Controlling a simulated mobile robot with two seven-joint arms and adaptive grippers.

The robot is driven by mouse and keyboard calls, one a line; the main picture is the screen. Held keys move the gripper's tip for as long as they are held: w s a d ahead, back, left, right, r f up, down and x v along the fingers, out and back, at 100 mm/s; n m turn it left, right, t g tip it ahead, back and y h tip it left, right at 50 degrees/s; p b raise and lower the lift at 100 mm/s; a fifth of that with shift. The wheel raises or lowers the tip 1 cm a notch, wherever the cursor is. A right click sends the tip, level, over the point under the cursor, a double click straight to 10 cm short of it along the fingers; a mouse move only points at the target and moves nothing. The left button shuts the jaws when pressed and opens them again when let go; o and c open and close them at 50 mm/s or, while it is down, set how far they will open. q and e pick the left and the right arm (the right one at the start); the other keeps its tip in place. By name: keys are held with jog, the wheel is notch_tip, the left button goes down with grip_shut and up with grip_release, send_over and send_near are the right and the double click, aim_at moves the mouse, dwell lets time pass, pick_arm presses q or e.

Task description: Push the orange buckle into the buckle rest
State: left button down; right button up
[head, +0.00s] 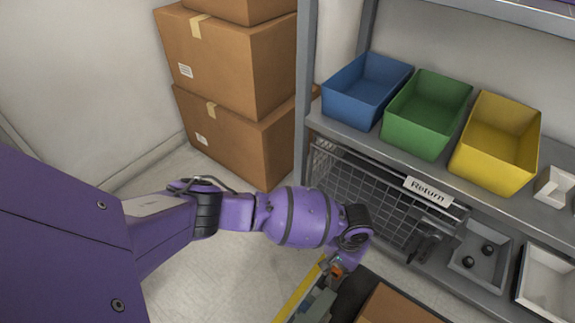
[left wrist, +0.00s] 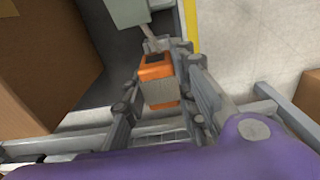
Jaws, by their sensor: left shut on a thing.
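The orange buckle (left wrist: 157,70) sits between the fingers of my left gripper (left wrist: 163,52) in the left wrist view, with a grey block-like part below its orange top. My left gripper is shut on it. In the head view only a small orange patch of the buckle (head: 337,271) shows at my left gripper (head: 333,267), low in the picture. A grey-green part (left wrist: 127,12) with a pale stem lies just beyond the fingertips; I cannot tell whether it is the buckle rest. My right gripper is not in view.
A yellow bar (head: 297,297) and an open cardboard box (head: 395,305) are close to the gripper. A shelf on the right holds blue (head: 367,88), green (head: 428,112) and yellow (head: 497,140) bins above a wire basket (head: 370,195). Stacked cartons (head: 230,60) stand behind.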

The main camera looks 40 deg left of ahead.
pick_arm(q)
notch_tip(320, 180, down, 2)
jog(key=shift+b, duration=0.4)
jog(key=shift+s+f, duration=0.25)
jog(key=shift+f, duration=0.65)
jog(key=c, duration=1.5)
grip_release()
jog(key=shift+f, duration=0.1)
jog(key=shift+c, duration=0.2)
jog(key=shift+o, duration=1)
jog(key=shift+w, duration=0.1)
jog(key=shift+w+r, duration=0.2)
jog(key=shift+r, duration=0.2)
notch_tip(320, 180, up, 12)
jog(key=shift+s+f, duration=0.1)
jog(key=shift+f, duration=0.05)
jog(key=shift+s+f, duration=0.1)
jog(key=shift+s, duration=0.05)
